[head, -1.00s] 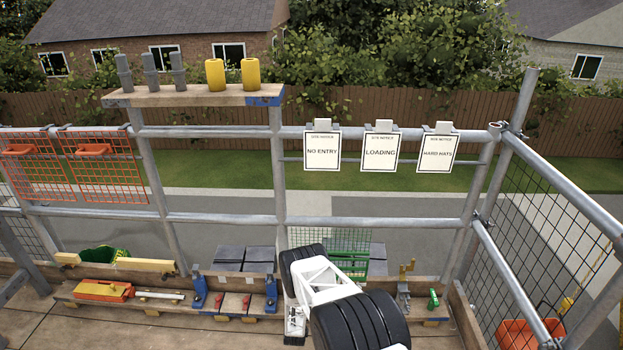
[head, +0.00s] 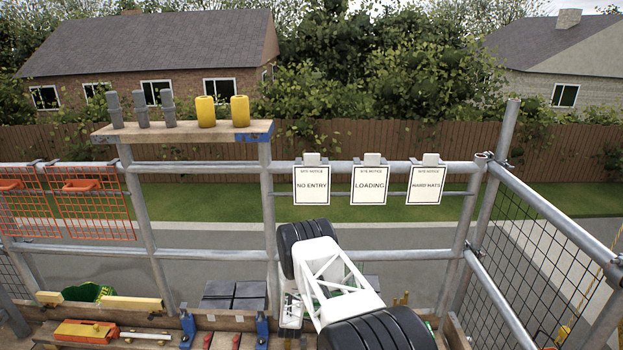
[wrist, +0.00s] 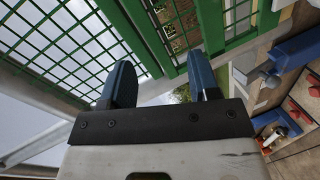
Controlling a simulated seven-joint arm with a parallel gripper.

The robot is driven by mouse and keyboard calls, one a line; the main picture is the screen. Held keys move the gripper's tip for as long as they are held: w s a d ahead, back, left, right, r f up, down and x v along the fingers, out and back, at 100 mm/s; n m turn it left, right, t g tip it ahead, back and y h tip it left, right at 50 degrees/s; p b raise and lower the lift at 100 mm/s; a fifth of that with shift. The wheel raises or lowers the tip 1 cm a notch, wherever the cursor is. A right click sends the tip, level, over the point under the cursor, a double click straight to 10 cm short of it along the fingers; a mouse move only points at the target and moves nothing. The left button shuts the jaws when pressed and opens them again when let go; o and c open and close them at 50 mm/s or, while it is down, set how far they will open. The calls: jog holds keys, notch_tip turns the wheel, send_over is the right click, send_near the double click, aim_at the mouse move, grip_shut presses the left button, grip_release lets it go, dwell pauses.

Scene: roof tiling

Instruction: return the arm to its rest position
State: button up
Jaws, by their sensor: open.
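My arm rises in front of the scaffold rail in the head view, with white links and black joints. My gripper (wrist: 165,85) shows in the wrist view with its two blue fingers apart and nothing between them. A green mesh panel (wrist: 65,45) lies beyond the fingers in that view. In the head view my gripper is mostly hidden behind the arm. I cannot tell whether the fingers touch the mesh.
Three notices, including the LOADING sign (head: 369,186), hang on the top rail. A plank shelf (head: 190,131) holds grey and yellow cylinders. Orange mesh panels (head: 98,210) hang at left. Blue clamps (head: 187,328) and an orange box (head: 86,331) sit along the low plank.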

jog(key=s+d+r+m+g, duration=0.1)
jog(key=d+r+m+g, duration=0.15)
jog(key=r, duration=1.25)
jog(key=s+d+r+m+g, duration=0.15)
jog(key=d+r, duration=0.25)
jog(key=r, duration=1.1)
jog(key=s+d+r+m+g, duration=0.1)
jog(key=s+d+r, duration=0.2)
jog(key=s+r, duration=0.35)
jog(key=s+d+r+m+g+y, duration=0.1)
jog(key=s+d+r, duration=0.15)
jog(key=r, duration=0.65)
jog(key=s+d+r+m+g, duration=0.1)
jog(key=s+d+r+m, duration=0.1)
jog(key=s+r, duration=0.5)
jog(key=s+d+r+m+g, duration=0.15)
jog(key=s+d+r, duration=0.25)
jog(key=s+r, duration=0.55)
jog(key=s+d+r+m+g, duration=0.15)
jog(key=s+d+r, duration=0.35)
jog(key=s, duration=0.8)
jog(key=s+d+r+m+g, duration=0.1)
jog(key=s+d+m, duration=0.1)
jog(key=s, duration=1.2)
jog(key=s+d+r+m+g+h, duration=0.1)
jog(key=s+d+r+m, duration=0.1)
jog(key=s, duration=1.3)
jog(key=shift+d+r+m+g, duration=0.15)
jog(key=shift+r+m+g, duration=0.15)
